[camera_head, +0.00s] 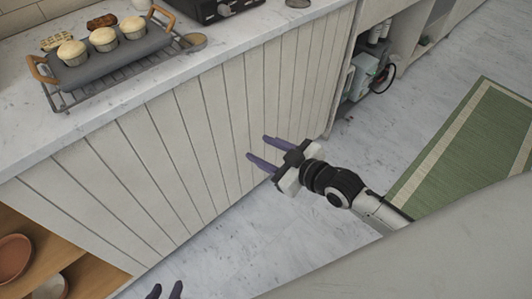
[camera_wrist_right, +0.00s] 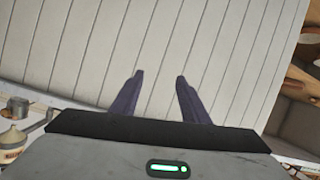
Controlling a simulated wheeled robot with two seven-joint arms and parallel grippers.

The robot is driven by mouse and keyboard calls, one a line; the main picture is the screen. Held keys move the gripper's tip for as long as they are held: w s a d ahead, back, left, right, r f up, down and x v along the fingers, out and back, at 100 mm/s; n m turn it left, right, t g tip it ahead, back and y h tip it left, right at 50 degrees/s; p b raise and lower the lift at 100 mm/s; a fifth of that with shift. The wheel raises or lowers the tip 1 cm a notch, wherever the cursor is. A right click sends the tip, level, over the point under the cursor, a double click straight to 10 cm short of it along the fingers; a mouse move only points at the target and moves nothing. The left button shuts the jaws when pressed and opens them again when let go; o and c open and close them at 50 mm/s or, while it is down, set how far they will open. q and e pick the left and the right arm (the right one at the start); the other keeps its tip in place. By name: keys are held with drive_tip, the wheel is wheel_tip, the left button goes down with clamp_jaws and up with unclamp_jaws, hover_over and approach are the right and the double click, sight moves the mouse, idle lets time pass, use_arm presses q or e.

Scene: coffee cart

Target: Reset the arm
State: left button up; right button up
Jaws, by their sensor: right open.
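My right gripper (camera_head: 258,147) is open and empty, its two purple fingers apart in front of the white panelled counter front (camera_head: 200,135). In the right wrist view the same gripper (camera_wrist_right: 160,75) has its fingers spread with nothing between them, pointing at the panels (camera_wrist_right: 170,45). I cannot tell whether the fingertips touch the panels.
A dark tray (camera_head: 118,57) with several muffins sits on a wire rack on the marble counter (camera_head: 35,128). A black appliance (camera_head: 215,8) stands at the back. An open wooden shelf (camera_head: 60,255) holds bowls at lower left. Bare floor and a green rug (camera_head: 480,140) lie right.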

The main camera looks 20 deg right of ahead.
drive_tip(key=shift+s+f, duration=0.2)
drive_tip(key=shift+s, duration=0.05)
idle(0.3)
drive_tip(key=s+a+f+m+g+h, duration=0.1)
drive_tip(key=s+f+m+g, duration=0.1)
drive_tip(key=s+f, duration=0.4)
drive_tip(key=s+a+f+m+g+h, duration=0.1)
drive_tip(key=s+f, duration=0.5)
drive_tip(key=s, duration=0.8)
drive_tip(key=shift+s+f+m+g+h, duration=0.2)
drive_tip(key=shift+m+g+h, duration=0.1)
drive_tip(key=shift+m+g, duration=0.4)
